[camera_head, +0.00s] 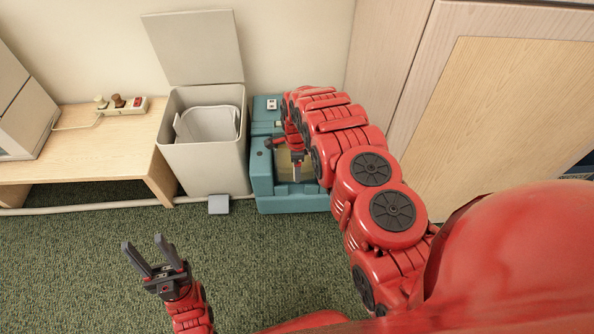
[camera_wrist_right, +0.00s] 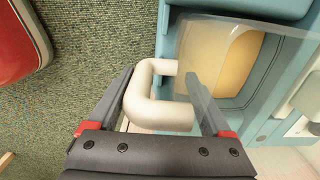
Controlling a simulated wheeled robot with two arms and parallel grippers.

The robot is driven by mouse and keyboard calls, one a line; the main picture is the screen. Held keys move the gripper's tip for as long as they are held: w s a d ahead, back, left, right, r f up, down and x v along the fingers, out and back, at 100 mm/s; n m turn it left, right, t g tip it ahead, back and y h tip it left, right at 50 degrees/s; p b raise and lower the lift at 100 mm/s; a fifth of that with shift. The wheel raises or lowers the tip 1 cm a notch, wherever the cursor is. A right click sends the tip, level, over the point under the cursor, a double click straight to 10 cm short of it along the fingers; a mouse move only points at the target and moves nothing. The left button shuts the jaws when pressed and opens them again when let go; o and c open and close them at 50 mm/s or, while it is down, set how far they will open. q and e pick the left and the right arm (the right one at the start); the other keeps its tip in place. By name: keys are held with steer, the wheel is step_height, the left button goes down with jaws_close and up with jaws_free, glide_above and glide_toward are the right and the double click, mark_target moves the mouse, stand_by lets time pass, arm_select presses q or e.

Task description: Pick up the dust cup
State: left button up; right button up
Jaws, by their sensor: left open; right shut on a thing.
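The dust cup (camera_wrist_right: 205,45) is a clear, smoky container with a white C-shaped handle (camera_wrist_right: 142,80) in the right wrist view. It sits in the teal machine (camera_head: 262,182), and a tan patch shows through its wall. In the head view only a small tan part of the cup (camera_head: 283,166) shows beside my right gripper and arm. My right gripper (camera_wrist_right: 160,74) is shut on the handle, with one finger on each side of it. My left gripper (camera_head: 143,240) is open and empty above the carpet, left of and nearer than the machine.
A grey bin (camera_head: 205,165) with its lid up stands directly left of the machine, its pedal (camera_head: 218,204) on the carpet. A wooden bench (camera_head: 95,160) holds a power strip (camera_head: 122,105). A wooden cabinet (camera_head: 500,110) stands at right. Carpet (camera_head: 90,290) in front is clear.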

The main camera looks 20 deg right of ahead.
step_height(320, 180, up, 12)
steer(key=p, duration=0.2)
steer(key=shift+w+r+p, duration=0.1)
steer(key=shift+r+p, duration=0.1)
steer(key=shift+p, duration=0.1)
steer(key=shift+r+p, duration=0.45)
steer(key=shift+p, duration=0.3)
steer(key=shift+r+p, duration=0.1)
steer(key=shift+p, duration=0.55)
